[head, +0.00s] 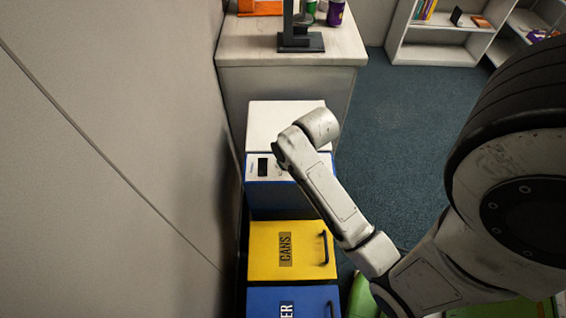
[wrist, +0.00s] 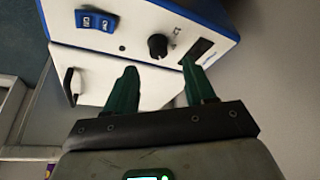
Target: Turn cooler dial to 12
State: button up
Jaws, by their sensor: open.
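The cooler (head: 285,120) is a white and blue box beside the left wall in the head view. The cooler dial (wrist: 157,46) is a round black knob on its white panel in the wrist view, with small marks beside it that I cannot read. My gripper (wrist: 158,66) has two green fingers, spread apart with nothing between them. The dial shows just past the gap between the fingertips; I see no contact. A dark display (wrist: 201,48) lies right of the dial, partly behind the right fingertip. In the head view my arm hides the dial and the fingers.
Blue rocker switches (wrist: 96,20) and a white door with a handle (wrist: 70,86) are on the cooler. A yellow CANS bin (head: 287,250) and a blue bin (head: 293,300) stand in front. A counter (head: 290,50) is behind. Carpet (head: 395,120) is open to the right.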

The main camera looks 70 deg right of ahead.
jog(key=x, duration=0.5)
jog(key=shift+w+d+f, duration=0.1)
jog(key=shift+d+f, duration=0.05)
jog(key=shift+f, duration=0.15)
jog(key=c, duration=1)
